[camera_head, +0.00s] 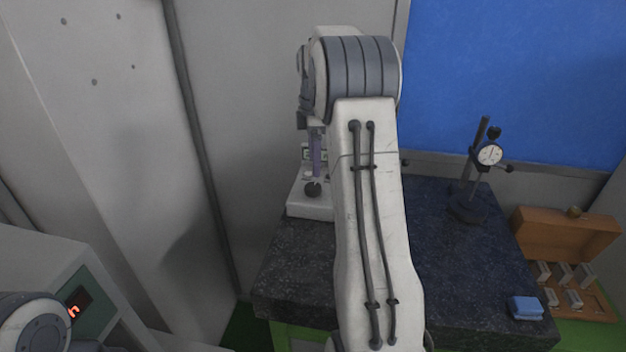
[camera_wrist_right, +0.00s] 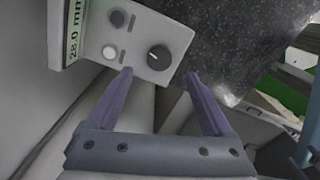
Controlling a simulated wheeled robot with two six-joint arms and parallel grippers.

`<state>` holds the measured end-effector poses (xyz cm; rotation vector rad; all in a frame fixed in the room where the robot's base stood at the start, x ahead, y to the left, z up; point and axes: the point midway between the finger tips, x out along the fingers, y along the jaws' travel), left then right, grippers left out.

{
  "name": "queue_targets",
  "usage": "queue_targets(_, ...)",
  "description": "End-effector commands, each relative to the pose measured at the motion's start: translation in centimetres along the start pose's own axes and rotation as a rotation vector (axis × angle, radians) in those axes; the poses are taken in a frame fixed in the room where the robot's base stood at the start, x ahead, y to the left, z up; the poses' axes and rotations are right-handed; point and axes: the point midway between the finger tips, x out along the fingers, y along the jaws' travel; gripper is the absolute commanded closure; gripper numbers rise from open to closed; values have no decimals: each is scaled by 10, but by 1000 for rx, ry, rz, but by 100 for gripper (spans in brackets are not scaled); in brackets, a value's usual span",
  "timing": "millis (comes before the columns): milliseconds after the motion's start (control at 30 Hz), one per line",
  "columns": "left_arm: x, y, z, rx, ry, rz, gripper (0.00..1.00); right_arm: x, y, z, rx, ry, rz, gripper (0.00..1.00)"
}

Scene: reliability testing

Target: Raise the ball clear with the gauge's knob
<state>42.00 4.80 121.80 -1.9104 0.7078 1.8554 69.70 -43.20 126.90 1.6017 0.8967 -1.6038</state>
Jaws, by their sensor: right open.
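The gauge (camera_head: 308,206), a white device with a black knob (camera_head: 313,189), stands at the back left of the dark stone table, partly hidden by my right arm. In the wrist view its panel (camera_wrist_right: 135,45) shows a display reading 28.0 mm, two small round buttons and the black knob (camera_wrist_right: 159,57). My right gripper (camera_wrist_right: 159,73) is open and empty, its purple fingers on either side of and just short of the knob; contact cannot be told. I cannot make out the ball in either view. My left gripper is not in view.
A dial indicator on a black stand (camera_head: 488,155) is at the back right of the stone table (camera_head: 450,270). A blue block (camera_head: 525,308) lies at its front right corner. An open wooden case (camera_head: 565,238) with several small blocks is beyond the right edge.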

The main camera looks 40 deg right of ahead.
Motion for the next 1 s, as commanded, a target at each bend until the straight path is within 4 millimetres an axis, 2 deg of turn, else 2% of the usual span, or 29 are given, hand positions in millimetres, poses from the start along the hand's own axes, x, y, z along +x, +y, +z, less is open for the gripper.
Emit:
queue_targets(200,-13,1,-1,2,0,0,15,41,-1,-2,-1,0,-5,15)
queue_targets(400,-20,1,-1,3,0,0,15,66,-1,-2,0,0,-2,15)
queue_targets(767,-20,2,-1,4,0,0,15,74,0,-2,1,1,1,15)
queue_targets(800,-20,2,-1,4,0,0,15,74,0,-2,1,1,1,19)
queue_targets(967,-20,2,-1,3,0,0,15,74,0,-1,1,1,1,80)
queue_targets(1000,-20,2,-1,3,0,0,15,74,0,-1,1,1,0,95)
